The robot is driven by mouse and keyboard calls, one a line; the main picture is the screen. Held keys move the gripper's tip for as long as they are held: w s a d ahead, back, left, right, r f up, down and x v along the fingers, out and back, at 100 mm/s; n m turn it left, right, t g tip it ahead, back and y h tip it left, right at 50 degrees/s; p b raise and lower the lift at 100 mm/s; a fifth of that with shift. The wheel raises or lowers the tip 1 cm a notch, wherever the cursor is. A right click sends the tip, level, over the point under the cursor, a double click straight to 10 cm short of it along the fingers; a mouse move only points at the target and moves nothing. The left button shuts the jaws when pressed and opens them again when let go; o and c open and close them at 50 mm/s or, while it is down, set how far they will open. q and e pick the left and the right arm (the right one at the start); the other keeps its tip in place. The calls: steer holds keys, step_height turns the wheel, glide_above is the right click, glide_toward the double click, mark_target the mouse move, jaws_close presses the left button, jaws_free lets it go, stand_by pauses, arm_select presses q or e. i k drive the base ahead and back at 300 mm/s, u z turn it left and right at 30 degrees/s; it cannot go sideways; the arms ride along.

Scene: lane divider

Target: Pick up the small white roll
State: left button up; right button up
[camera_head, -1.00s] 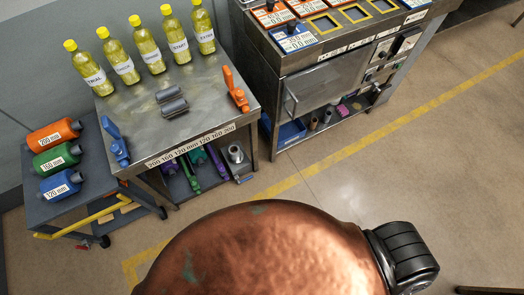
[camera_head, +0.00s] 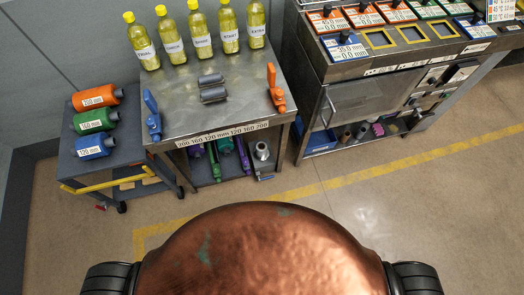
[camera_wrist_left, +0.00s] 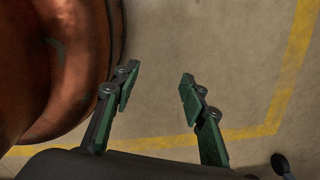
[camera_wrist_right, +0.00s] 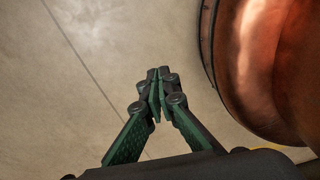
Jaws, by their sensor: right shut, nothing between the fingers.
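I cannot clearly make out a small white roll. In the head view, a pale grey-white upright piece (camera_head: 262,150) stands on the lower shelf of the steel table, at its right end. Small dark and pinkish rolls (camera_head: 362,131) lie on the low shelf of the cabinet to the right, too small to tell apart well. My left gripper (camera_wrist_left: 158,84) is open and empty above bare floor. My right gripper (camera_wrist_right: 158,80) is shut with nothing in it, also above bare floor. Neither gripper shows in the head view, and both are away from the furniture.
A cart (camera_head: 75,165) with labelled cylinders stands left. The cabinet (camera_head: 365,95) with coloured trays stands right. Open floor with a yellow line (camera_head: 350,180) lies before them.

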mark_target(261, 153)
steer(key=k, duration=1.05)
steer(key=u, duration=1.05)
steer(key=i, duration=1.7)
steer(key=z, duration=0.7)
